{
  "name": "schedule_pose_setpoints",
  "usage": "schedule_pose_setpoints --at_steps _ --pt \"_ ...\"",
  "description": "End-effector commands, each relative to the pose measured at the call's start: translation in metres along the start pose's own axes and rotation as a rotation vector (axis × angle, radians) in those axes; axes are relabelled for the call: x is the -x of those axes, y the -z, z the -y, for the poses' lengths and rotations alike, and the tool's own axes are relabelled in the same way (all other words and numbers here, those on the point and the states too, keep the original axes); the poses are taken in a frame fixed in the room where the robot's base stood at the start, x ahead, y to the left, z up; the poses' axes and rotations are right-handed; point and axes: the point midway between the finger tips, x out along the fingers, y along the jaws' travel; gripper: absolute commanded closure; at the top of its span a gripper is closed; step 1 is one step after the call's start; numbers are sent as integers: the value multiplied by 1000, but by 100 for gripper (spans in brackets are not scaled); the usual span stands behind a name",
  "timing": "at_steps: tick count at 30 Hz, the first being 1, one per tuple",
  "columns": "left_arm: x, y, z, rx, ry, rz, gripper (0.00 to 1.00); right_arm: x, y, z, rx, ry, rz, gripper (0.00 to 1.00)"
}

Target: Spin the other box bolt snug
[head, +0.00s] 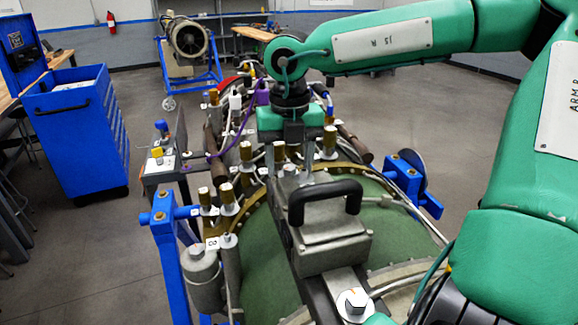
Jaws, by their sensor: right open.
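A grey metal box (333,243) with a black handle (325,196) sits on top of the green turbine casing (262,262). One box bolt (355,299), with a pale hex head, stands upright on the bracket at the near end of the box. My right gripper (306,160) reaches in from the upper right and points down over the far end of the box. It is open. Its fingers and the nearby fittings hide the far bolt, so I cannot tell whether they touch it. My left gripper is out of view.
Several brass-coloured fittings (227,193) and pipes crowd around the box. Blue stand posts (170,250) flank the casing. A blue tool cabinet (80,125) stands at left. Another turbine on a blue stand (188,42) is at the back. Open floor (455,125) lies to the right.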

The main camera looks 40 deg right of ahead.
Motion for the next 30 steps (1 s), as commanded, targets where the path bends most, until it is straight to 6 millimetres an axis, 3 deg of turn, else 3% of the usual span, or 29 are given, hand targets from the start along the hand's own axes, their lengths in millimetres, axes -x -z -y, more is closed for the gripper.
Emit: schedule_pose_setpoints --at_steps 7,24,30 --pt "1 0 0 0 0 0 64 2 0 0 -1 0 -1 45" --pt "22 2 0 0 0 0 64 48 0 0 -1 1 1 45" --pt "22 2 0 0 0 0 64 50 0 0 -1 2 0 45"
